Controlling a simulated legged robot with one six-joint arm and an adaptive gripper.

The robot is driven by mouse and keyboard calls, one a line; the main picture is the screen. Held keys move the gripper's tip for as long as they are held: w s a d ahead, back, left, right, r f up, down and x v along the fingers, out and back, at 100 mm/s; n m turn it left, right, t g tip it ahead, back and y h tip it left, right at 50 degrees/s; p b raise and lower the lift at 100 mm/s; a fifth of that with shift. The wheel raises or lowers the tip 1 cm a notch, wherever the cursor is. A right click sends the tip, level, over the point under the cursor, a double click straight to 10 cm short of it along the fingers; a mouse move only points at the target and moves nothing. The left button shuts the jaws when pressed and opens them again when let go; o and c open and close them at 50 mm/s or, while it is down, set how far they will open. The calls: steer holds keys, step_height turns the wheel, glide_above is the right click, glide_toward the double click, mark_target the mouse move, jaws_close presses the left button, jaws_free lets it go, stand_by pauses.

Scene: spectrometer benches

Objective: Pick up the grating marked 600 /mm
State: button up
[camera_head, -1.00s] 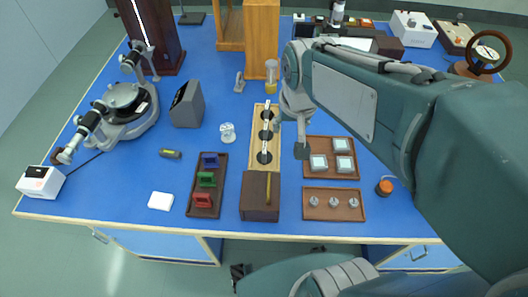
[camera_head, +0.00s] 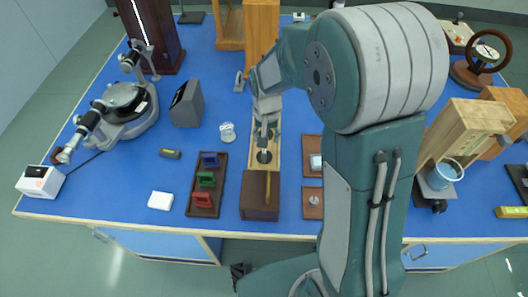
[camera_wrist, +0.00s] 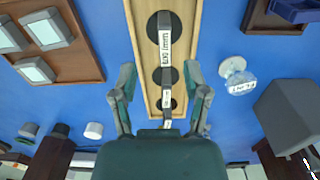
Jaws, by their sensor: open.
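A long pale wooden rack (camera_wrist: 136,22) lies under my gripper, with a row of dark round places and thin upright pieces bearing white labels.
A tray of coloured frames (camera_head: 219,205) is left of the rack, and a dark wooden block (camera_head: 258,207) stands at its near end. A brown tray with pale square pieces (camera_wrist: 85,70) lies on the other side. A grey box (camera_head: 187,104) stands farther left.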

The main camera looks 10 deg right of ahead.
mark_target(264, 152)
steer(key=f, duration=0.7)
steer(key=shift+w+a+f, duration=0.2)
steer(key=shift+a+f, duration=0.05)
steer(key=shift+f, duration=0.1)
jaws_close()
